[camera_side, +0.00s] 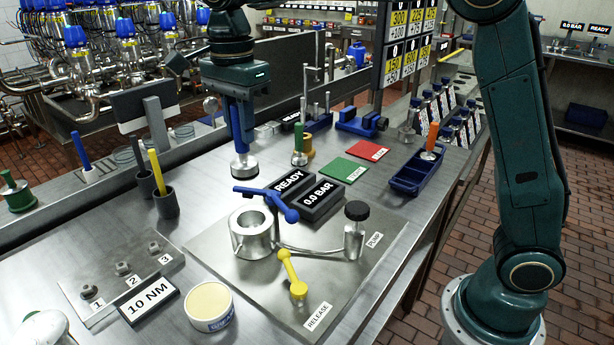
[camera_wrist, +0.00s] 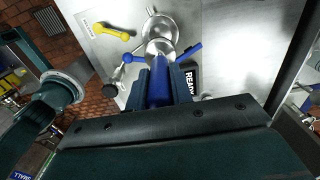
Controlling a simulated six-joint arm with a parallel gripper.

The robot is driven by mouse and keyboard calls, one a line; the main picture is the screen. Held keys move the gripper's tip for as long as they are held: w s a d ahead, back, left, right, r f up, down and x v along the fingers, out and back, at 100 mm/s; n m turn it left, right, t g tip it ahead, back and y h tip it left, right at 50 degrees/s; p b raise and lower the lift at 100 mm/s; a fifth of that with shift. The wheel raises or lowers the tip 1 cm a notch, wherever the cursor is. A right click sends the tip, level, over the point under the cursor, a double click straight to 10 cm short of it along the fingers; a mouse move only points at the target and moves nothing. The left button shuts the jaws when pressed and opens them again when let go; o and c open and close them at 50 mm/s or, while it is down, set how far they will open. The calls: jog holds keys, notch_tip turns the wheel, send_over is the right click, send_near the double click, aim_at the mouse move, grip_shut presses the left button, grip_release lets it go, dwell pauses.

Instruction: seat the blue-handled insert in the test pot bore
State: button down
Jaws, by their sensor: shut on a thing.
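My gripper (camera_side: 239,128) is shut on the blue-handled insert (camera_side: 243,168), which hangs upright with its metal foot downward. In the wrist view the blue handle (camera_wrist: 158,88) sits between the jaws. The insert is in the air above and behind the test pot (camera_side: 255,240), a silver cylinder on a steel plate. The pot's bore (camera_side: 249,220) is open at the top and looks empty. A blue clamp lever (camera_side: 268,198) lies across the pot's rear side. In the wrist view the insert's foot partly hides the pot (camera_wrist: 160,27).
A yellow release lever (camera_side: 290,275) and black-knobbed pump (camera_side: 355,225) share the plate. READY and 0.0 BAR displays (camera_side: 318,200) stand behind the pot. A green-handled insert (camera_side: 299,150) stands behind. Grey cups (camera_side: 166,203) are at left, a cream-filled tub (camera_side: 209,305) in front.

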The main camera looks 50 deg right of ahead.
notch_tip(320, 180, down, 14)
dwell(0.9)
jog(key=c, duration=1.2)
grip_release()
jog(key=shift+f, duration=0.1)
jog(key=shift+c, duration=0.2)
notch_tip(320, 180, up, 12)
jog(key=shift+r, duration=0.15)
